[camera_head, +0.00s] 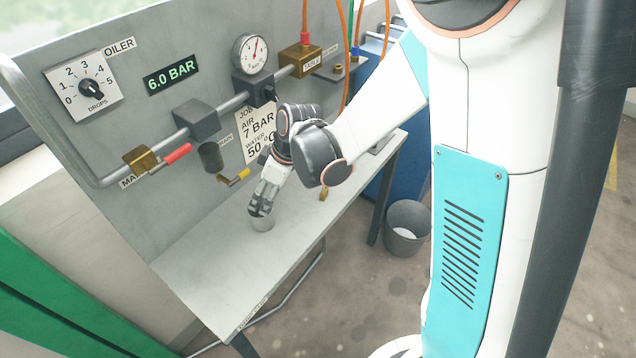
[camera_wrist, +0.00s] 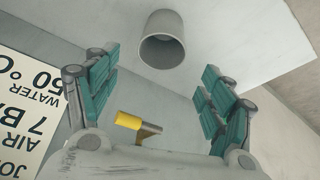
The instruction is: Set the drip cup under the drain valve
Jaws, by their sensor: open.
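The drip cup (camera_head: 262,223) is a small grey cylinder standing on the bench shelf; the gripper partly hides it in the head view. In the wrist view, the cup (camera_wrist: 162,28) shows its dark open mouth, just beyond the fingertips and between their lines. My gripper (camera_head: 262,206) is open and empty, pointing down close to the cup; its teal-padded fingers spread apart in the wrist view (camera_wrist: 158,75). The drain valve (camera_head: 234,178) has a yellow lever and hangs below the dark filter bowl, left of my gripper. Its yellow lever (camera_wrist: 128,120) also shows in the wrist view.
The grey shelf (camera_head: 215,265) is clear left of and in front of the cup. The upright panel behind carries pipes, a gauge (camera_head: 250,53), a red-handled valve (camera_head: 177,154) and a dial (camera_head: 92,88). A grey bin (camera_head: 407,226) stands on the floor at right.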

